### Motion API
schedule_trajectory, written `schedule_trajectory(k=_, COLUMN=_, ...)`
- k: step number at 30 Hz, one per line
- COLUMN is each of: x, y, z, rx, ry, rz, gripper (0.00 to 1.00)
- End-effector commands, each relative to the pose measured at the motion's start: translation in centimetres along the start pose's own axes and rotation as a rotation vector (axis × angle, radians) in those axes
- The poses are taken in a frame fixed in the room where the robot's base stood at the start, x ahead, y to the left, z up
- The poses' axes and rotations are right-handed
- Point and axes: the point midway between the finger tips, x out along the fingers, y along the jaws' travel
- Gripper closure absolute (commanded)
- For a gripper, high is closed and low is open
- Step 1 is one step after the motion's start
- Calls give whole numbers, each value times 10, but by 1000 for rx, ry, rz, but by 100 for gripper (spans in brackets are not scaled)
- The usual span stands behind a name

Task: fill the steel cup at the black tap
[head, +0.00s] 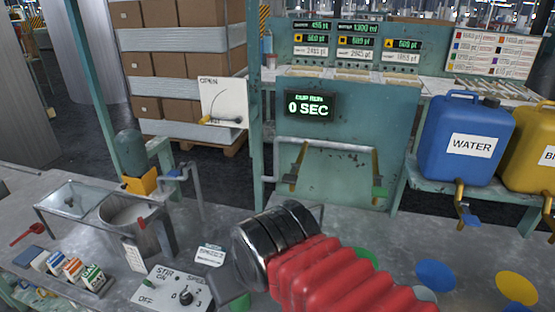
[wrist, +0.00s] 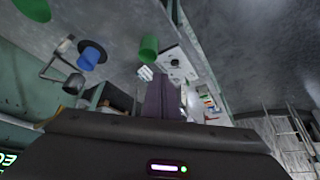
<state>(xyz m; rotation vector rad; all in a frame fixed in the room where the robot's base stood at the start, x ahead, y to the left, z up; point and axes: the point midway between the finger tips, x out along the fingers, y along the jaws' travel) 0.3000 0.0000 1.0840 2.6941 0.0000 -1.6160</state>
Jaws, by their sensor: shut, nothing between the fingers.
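My gripper (wrist: 168,84) is shut and empty; its dark purplish fingers show in the wrist view above the bench. In the head view my red-sleeved arm reaches over the front of the bench and hides part of it. A dark grey cup-like shape (wrist: 74,84) stands at the end of a bent pipe in the wrist view; I cannot tell if it is the steel cup or a pipe end. It is apart from my fingers. I cannot make out a black tap.
Coloured discs lie on the bench, one blue (head: 435,275) and one yellow (head: 516,287). A green cylinder (wrist: 148,49) stands near my fingers. A stirrer box (head: 165,291), a round vessel (head: 130,220) and a blue water can (head: 465,140) stand around. A display (head: 310,104) reads 0 SEC.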

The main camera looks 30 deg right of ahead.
Motion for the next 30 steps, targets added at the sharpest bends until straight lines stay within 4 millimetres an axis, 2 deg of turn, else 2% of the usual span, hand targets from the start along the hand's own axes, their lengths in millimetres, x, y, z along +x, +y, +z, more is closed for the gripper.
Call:
schedule_trajectory(k=17, x=-3, y=2, z=-5, rx=-8, ry=-4, rz=3, gripper=100)
schedule_trajectory(k=20, x=-8, y=5, z=-16, rx=-27, ry=-18, rz=8, gripper=100)
schedule_trajectory(k=23, x=-18, y=18, z=-34, rx=-59, ry=-40, rz=16, gripper=100)
schedule_trajectory(k=30, x=-45, y=46, z=-92, rx=-182, ry=-126, rz=32, gripper=100)
